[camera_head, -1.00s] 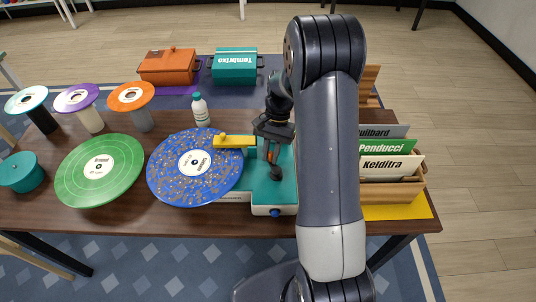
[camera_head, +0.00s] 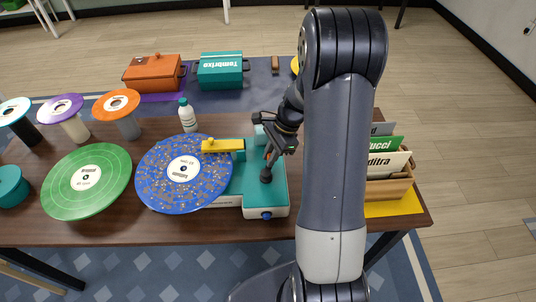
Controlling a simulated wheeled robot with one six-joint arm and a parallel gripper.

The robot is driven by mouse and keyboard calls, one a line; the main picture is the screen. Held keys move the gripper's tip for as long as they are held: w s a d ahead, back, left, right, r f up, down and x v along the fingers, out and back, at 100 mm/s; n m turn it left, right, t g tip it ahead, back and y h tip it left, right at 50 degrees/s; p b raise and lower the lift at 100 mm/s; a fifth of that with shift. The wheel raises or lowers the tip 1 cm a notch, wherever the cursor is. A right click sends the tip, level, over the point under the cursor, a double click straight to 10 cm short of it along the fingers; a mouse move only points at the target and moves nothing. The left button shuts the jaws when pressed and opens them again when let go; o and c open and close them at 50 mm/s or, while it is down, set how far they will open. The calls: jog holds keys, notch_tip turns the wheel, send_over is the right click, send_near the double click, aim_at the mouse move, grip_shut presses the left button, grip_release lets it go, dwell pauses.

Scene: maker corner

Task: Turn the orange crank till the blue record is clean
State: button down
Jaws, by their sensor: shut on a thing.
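The blue record (camera_head: 160,185) lies flat on the left part of the teal record-cleaning machine (camera_head: 258,199). Many tan-brown specks still show over its surface around the white label. A yellow arm (camera_head: 218,146) reaches from the machine over the record's upper right edge. My gripper (camera_head: 273,148) is over the machine's right part, shut on the orange crank (camera_head: 267,154). Only a small bit of orange shows between the dark fingers. A dark round knob-like part (camera_head: 266,176) stands on the machine's top just in front of it.
A green record (camera_head: 60,200) lies left of the blue one. A white bottle (camera_head: 188,117) stands behind it. Disc-topped stands are at the left, orange (camera_head: 152,72) and teal (camera_head: 221,69) boxes at the back. A wooden crate of sleeves (camera_head: 390,188) is right of my arm.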

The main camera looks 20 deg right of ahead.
jog(key=shift+s+d+m, duration=0.1)
jog(key=shift+s+m, duration=0.05)
jog(key=shift+m, duration=0.45)
jog(key=c, duration=1.3)
grip_release()
jog(key=shift+c, duration=0.2)
jog(key=v, duration=1)
jog(key=shift+s+r, duration=0.2)
jog(key=shift+r, duration=0.2)
jog(key=shift+d, duration=0.15)
